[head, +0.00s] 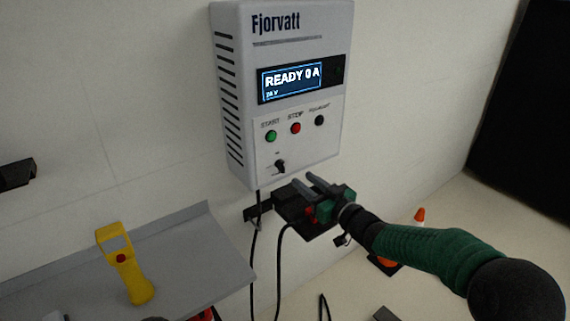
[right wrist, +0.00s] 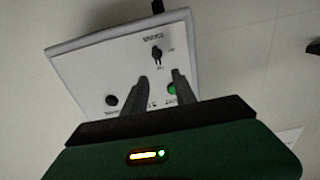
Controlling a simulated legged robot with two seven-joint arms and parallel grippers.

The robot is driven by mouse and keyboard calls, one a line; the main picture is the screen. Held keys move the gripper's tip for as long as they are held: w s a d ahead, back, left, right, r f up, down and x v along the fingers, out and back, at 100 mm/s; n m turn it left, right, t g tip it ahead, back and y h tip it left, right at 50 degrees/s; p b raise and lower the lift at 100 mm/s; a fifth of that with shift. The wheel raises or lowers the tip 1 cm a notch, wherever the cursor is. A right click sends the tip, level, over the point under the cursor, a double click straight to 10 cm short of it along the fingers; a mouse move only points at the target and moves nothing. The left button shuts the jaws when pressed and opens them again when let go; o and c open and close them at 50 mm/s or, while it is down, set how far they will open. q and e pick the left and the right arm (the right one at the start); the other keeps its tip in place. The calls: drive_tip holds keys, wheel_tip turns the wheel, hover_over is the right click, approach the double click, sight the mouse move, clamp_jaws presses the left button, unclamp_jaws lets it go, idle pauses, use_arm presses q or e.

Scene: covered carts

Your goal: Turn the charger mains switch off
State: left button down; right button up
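The charger (head: 285,60) is a pale grey box on the wall, its display (head: 291,82) lit with "READY 0 A". Below the green button (head: 271,136) and red button (head: 295,128) sits a small black mains switch (head: 280,167). The switch also shows in the right wrist view (right wrist: 157,53); its small labels are too blurred to read. My right gripper (head: 303,181) is open and empty, just below and right of the switch. In the right wrist view its fingertips (right wrist: 161,76) are apart, with the switch beyond the gap. No left gripper shows.
A grey shelf (head: 190,260) at lower left holds a yellow handheld device (head: 128,265) with a red button. A black holder (head: 259,212) and cables are below the charger. An orange cone (head: 420,214) stands on the floor at right.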

sight(284, 165)
drive_tip(key=x, duration=0.4)
drive_tip(key=p+x, duration=0.1)
drive_tip(key=x, duration=0.4)
drive_tip(key=shift+w+d+f, duration=0.15)
drive_tip(key=shift+f, duration=0.05)
drive_tip(key=shift+w+a+r, duration=0.1)
drive_tip(key=shift+w+a, duration=0.3)
drive_tip(key=shift+w+f, duration=0.2)
drive_tip(key=shift+w, duration=0.05)
drive_tip(key=shift+s+r, duration=0.1)
clamp_jaws()
